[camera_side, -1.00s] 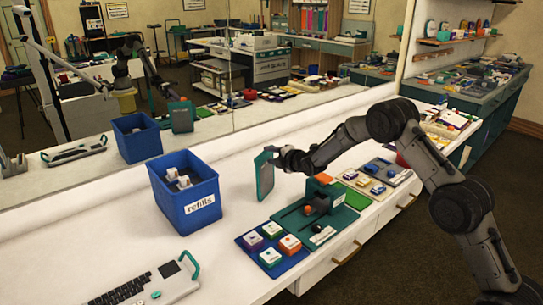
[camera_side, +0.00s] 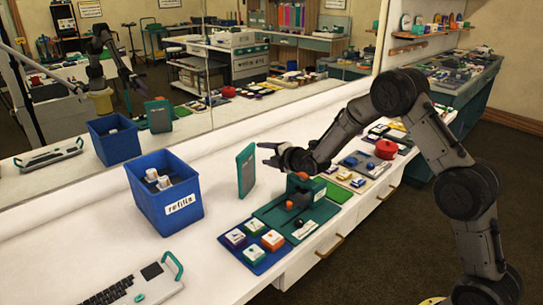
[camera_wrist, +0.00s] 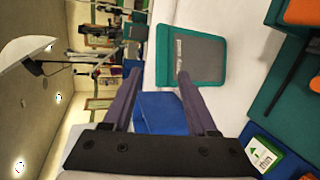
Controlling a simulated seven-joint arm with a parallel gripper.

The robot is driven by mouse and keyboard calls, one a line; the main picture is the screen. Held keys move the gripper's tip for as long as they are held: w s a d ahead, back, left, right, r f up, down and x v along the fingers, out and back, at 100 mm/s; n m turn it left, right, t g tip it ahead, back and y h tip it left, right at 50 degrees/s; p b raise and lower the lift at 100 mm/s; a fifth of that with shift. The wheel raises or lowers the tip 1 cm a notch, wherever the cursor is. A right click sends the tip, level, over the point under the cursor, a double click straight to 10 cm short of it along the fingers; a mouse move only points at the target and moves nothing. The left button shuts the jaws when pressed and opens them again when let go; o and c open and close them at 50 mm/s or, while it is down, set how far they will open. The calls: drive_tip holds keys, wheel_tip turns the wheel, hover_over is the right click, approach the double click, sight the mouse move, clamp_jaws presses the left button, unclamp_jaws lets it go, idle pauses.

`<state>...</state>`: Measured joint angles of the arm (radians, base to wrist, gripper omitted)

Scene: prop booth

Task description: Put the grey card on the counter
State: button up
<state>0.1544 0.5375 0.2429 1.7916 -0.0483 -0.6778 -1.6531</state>
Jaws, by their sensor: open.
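The grey card (camera_side: 246,171), a flat panel with a teal frame, stands upright on the white counter (camera_side: 215,235), right of the blue bin. In the wrist view the card (camera_wrist: 197,57) shows its grey face and pale lettering, just beyond the right fingertip. My gripper (camera_side: 264,154) is open and empty, with its fingers pointing left towards the card. A small gap shows between the fingertips and the card in the side view. The open fingers also show in the wrist view (camera_wrist: 158,74).
A blue bin (camera_side: 152,207) labelled "refills" holds white items. A green fixture (camera_side: 297,205) and a blue tray of small boxes (camera_side: 232,253) lie in front of the card. A keyboard device (camera_side: 125,292) is at front left. A mirror runs behind the counter.

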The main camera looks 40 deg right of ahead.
drive_tip(key=s+a+r+m+g, duration=0.1)
drive_tip(key=s+a+r+m, duration=0.2)
drive_tip(key=s, duration=0.4)
drive_tip(key=s+a+r+m+g, duration=0.1)
drive_tip(key=s+r+m, duration=0.1)
drive_tip(key=s+r, duration=0.35)
drive_tip(key=s+a+r+m+g, duration=0.2)
drive_tip(key=s+r+m, duration=0.1)
drive_tip(key=s, duration=0.4)
drive_tip(key=s+a+m+g+y, duration=0.1)
drive_tip(key=s+m, duration=0.4)
drive_tip(key=s, duration=0.8)
drive_tip(key=s+a+f+m+g, duration=0.1)
drive_tip(key=s+a+m+g, duration=0.1)
drive_tip(key=s, duration=1.2)
drive_tip(key=m+g, duration=0.1)
drive_tip(key=m, duration=0.1)
drive_tip(key=shift+f+m+y, duration=0.25)
drive_tip(key=shift+m+y, duration=0.15)
